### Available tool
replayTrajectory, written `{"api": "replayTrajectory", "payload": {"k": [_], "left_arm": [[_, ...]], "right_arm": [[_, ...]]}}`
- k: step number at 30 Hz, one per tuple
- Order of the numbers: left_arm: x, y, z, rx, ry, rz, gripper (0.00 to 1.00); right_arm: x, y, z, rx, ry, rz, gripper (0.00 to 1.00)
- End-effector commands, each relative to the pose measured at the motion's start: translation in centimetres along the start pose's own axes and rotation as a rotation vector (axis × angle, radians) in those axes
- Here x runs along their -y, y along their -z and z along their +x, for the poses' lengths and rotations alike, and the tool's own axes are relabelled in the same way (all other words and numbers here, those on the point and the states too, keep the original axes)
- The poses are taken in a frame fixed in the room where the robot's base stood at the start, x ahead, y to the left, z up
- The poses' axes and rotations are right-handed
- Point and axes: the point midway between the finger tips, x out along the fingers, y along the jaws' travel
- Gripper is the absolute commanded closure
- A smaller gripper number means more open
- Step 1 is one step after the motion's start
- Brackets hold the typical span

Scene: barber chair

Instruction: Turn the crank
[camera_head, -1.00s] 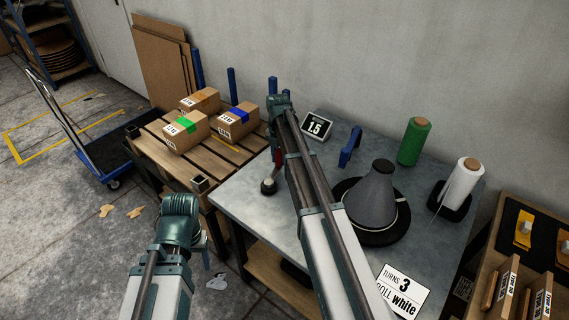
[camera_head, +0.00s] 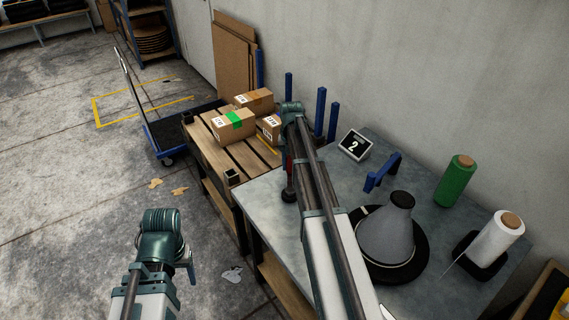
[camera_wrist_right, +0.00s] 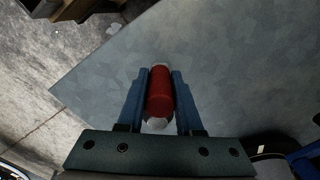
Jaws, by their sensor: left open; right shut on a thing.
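The crank's red handle (camera_wrist_right: 160,92) stands between the blue fingers of my right gripper (camera_wrist_right: 160,75) in the right wrist view, and the fingers are shut on it. In the head view a bit of the red handle (camera_head: 290,166) shows at the left edge of the grey bench, largely hidden by my right arm. The counter display (camera_head: 354,145) on the bench reads 2. A grey cone on a black round base (camera_head: 417,265) stands to the right of my right arm. My left gripper (camera_head: 190,263) is open and empty, over the floor left of the bench.
A green roll (camera_head: 456,181) and a white roll (camera_head: 496,238) stand on the bench's right side, near a blue bracket (camera_head: 382,172). A pallet (camera_head: 215,150) with several boxes (camera_head: 234,124) lies behind left. The floor at left is mostly open.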

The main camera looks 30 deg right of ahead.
Motion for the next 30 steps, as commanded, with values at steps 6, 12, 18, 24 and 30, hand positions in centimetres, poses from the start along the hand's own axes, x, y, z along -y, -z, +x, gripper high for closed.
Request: {"api": "replayTrajectory", "payload": {"k": [6, 12, 18, 24, 30], "left_arm": [[-0.01, 0.00, 0.09, 0.000, 0.000, 0.000, 0.35], [-0.01, 0.00, 0.09, 0.000, 0.000, 0.000, 0.35], [-0.01, 0.00, 0.09, 0.000, 0.000, 0.000, 0.35], [-0.01, 0.00, 0.06, 0.000, 0.000, 0.000, 0.35], [0.00, 0.00, 0.02, 0.000, 0.000, 0.000, 0.35]], "right_arm": [[0.31, 1.01, 0.08, -0.015, -0.003, -0.014, 1.00], [0.35, 1.01, 0.09, -0.015, -0.003, -0.015, 1.00], [0.36, 1.02, 0.09, -0.016, -0.002, -0.014, 0.58], [0.41, 0.73, 0.06, -0.013, 0.000, -0.014, 0.35], [0.44, 0.54, 0.01, -0.011, 0.001, -0.013, 0.35]]}}
